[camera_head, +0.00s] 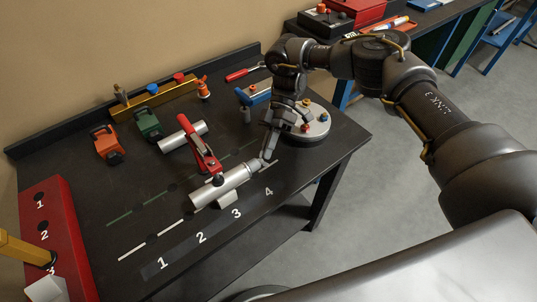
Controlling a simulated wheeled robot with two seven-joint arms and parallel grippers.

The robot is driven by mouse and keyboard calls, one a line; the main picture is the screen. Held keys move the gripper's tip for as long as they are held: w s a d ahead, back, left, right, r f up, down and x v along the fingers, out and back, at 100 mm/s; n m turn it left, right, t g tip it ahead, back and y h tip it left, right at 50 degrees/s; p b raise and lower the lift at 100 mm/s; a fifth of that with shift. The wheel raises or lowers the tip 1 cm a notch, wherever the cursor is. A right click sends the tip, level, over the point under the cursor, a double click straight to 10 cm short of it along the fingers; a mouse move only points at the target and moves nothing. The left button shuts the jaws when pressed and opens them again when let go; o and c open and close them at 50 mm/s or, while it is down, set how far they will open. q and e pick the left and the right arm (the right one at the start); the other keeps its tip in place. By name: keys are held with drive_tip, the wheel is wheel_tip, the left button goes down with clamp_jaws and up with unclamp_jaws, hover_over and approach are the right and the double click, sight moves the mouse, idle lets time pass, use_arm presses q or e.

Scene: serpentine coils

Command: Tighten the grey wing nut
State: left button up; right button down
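I cannot clearly make out a grey wing nut; a small light grey piece (267,163) shows at the right end of a silver cylinder (228,184), and I cannot tell whether it is the nut. The cylinder lies on the black table under a red-handled clamp (201,148). My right gripper (268,148) points down from above at that end, its fingertips close to the grey piece. I cannot tell whether they touch it or are shut.
A round grey base (312,133) with coloured knobs stands close right of my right gripper. A second silver cylinder (183,136), orange (107,145) and green (148,124) blocks and a brass bar (158,98) lie behind. A numbered red box (57,217) is at left. The front strip is clear.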

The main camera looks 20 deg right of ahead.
drive_tip(key=shift+s+f, duration=0.2)
drive_tip(key=shift+f, duration=0.25)
drive_tip(key=c, duration=1.6)
unclamp_jaws()
drive_tip(key=shift+r, duration=0.1)
drive_tip(key=shift+a+r, duration=0.1)
drive_tip(key=shift+r, duration=0.05)
drive_tip(key=shift+w, duration=0.1)
